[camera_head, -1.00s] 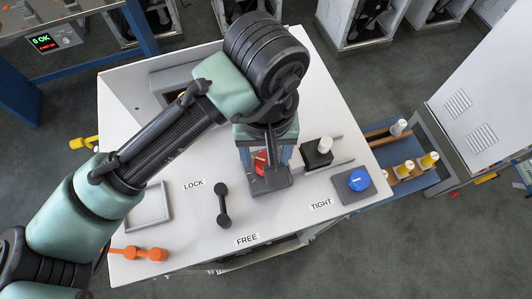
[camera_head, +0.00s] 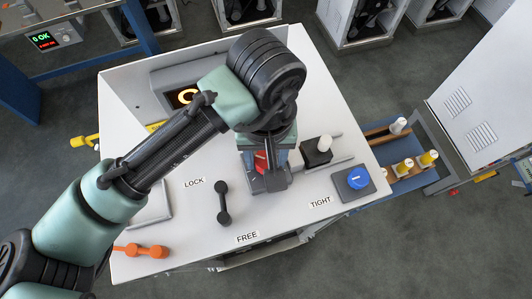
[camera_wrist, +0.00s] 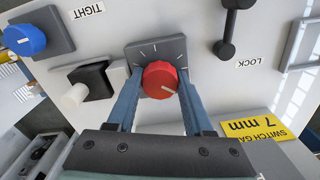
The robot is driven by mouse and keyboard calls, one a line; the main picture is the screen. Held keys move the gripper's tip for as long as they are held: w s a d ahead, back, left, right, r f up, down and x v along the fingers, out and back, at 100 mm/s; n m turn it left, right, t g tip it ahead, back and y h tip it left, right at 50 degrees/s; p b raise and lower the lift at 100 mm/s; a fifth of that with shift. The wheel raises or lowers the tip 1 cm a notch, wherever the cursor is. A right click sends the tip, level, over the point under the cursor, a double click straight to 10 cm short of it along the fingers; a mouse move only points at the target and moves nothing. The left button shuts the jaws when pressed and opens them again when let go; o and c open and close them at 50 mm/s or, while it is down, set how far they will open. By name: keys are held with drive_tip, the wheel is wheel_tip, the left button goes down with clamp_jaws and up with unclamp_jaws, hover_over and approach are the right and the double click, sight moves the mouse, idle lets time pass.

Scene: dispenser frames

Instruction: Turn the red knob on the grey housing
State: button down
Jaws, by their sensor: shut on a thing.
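The red knob (camera_wrist: 160,79) sits on its grey housing (camera_wrist: 149,47), which carries white tick marks. The knob's white pointer line points toward the lower right in the wrist view. My gripper (camera_wrist: 158,88) is shut on the knob, with one blue finger on each side of it. In the head view a bit of the red knob (camera_head: 260,161) shows beneath my gripper (camera_head: 265,160); my wrist and fingers hide the rest. The housing (camera_head: 272,182) shows just in front of the fingers.
A blue knob (camera_head: 357,179) stands right of the housing, by the TIGHT label. A black block with a white knob (camera_head: 317,150) is nearer. A black lever (camera_head: 223,203) stands to the left. An orange handle (camera_head: 142,251) lies at the front left.

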sight(266, 159)
drive_tip(key=shift+m+b, duration=0.4)
drive_tip(key=shift+m, duration=0.8)
drive_tip(key=shift+m+b, duration=0.4)
drive_tip(key=shift+m, duration=1)
drive_tip(key=c, duration=0.6)
unclamp_jaws()
drive_tip(key=shift+r, duration=0.15)
wheel_tip(266, 159, up, 13)
drive_tip(key=shift+f, duration=0.1)
